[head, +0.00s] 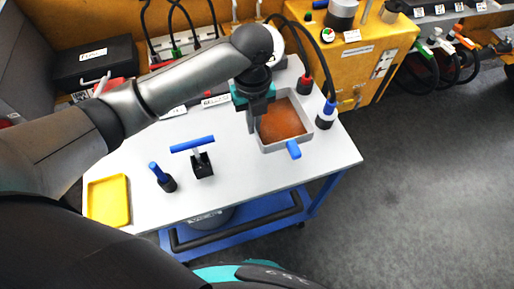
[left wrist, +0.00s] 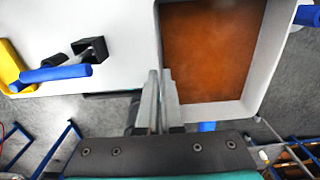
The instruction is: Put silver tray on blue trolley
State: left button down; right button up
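The silver tray (head: 264,147) sits on the white tabletop, grey-walled with a rust-brown inside and a blue handle on its near side. It fills the upper right of the left wrist view (left wrist: 255,60). My left gripper (head: 252,128) is at the tray's left wall; in the wrist view its fingers (left wrist: 160,100) are close together, one each side of that wall. The blue trolley (head: 262,212) shows as blue framework with a black bar below the table's near edge; I cannot tell whether it is separate from the table. My right gripper is out of view.
A yellow tray (head: 108,200), a blue-handled tool on a black base (head: 202,165) and a small blue-topped black piece (head: 163,178) stand left on the tabletop. A blue-topped connector (head: 326,114) is right beside the tray. Grey floor lies open at right.

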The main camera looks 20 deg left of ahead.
pick_arm(q)
jog(key=b, duration=0.1)
send_over(254, 159)
notch_tip(254, 159, down, 9)
jog(key=shift+d+f, duration=0.1)
jog(key=shift+f, duration=0.05)
jog(key=shift+f+b, duration=0.4)
jog(key=shift+f, duration=1.5)
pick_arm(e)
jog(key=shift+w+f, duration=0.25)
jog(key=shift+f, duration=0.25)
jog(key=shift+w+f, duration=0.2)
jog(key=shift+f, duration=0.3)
pick_arm(q)
jog(key=shift+f, duration=0.1)
jog(key=c, duration=1.1)
grip_release()
notch_tip(254, 159, up, 12)
jog(key=shift+r+p, duration=0.15)
jog(key=shift+p, duration=0.8)
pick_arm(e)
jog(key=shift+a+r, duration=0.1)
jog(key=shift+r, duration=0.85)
